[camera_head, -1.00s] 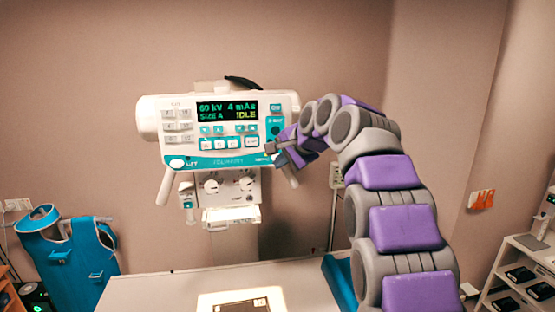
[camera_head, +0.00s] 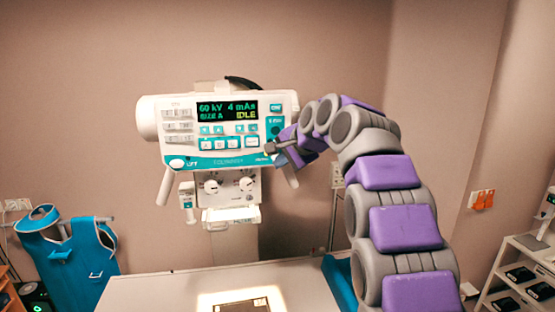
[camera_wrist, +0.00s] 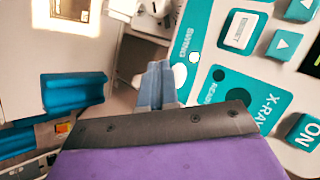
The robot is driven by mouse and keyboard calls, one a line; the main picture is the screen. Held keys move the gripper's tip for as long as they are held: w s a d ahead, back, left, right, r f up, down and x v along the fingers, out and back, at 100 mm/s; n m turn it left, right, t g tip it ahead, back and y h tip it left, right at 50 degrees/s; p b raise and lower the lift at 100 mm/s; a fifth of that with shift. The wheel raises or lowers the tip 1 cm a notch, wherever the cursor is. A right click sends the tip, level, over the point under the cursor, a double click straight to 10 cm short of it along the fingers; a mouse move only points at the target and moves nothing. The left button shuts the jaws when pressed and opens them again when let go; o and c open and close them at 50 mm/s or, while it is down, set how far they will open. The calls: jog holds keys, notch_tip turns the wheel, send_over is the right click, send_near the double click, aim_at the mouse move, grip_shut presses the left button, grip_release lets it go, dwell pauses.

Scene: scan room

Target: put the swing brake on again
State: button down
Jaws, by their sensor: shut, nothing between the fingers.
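The white tube head with its teal control panel (camera_head: 225,125) hangs over the table, and its screen reads 60 kV, 4 mAs, IDLE. A SWING label (camera_wrist: 179,45) shows on the panel edge in the wrist view. A white rounded knob (camera_wrist: 181,74) beside that label is partly hidden behind my fingers. I cannot tell whether it is pressed or set. My gripper (camera_head: 269,147) is at the panel's lower right corner. In the wrist view its fingers (camera_wrist: 158,68) are together and empty, close to the knob; contact is unclear.
A white table (camera_head: 150,290) lies below with a lit dark plate (camera_head: 240,305) on it. A collimator with knobs (camera_head: 230,186) hangs under the panel. A blue apron (camera_head: 70,262) stands at left, shelves (camera_head: 520,275) at right. X-RAY and ON buttons sit close by on the panel.

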jog(key=shift+w+r+p, duration=0.15)
jog(key=shift+w+p, duration=0.05)
jog(key=shift+p, duration=0.25)
jog(key=shift+w+a+p, duration=0.1)
jog(key=shift+w+p, duration=0.4)
jog(key=shift+p, duration=0.1)
dwell(0.6)
jog(key=shift+s, duration=0.15)
jog(key=shift+s+d+b, duration=0.2)
jog(key=shift+s+b, duration=0.3)
jog(key=shift+s, duration=0.15)
dwell(0.3)
jog(key=s+b, duration=0.1)
jog(key=s, duration=0.1)
jog(key=s+d+b, duration=0.1)
jog(key=s, duration=0.1)
jog(key=shift+s+d, duration=0.2)
jog(key=shift+s, duration=0.2)
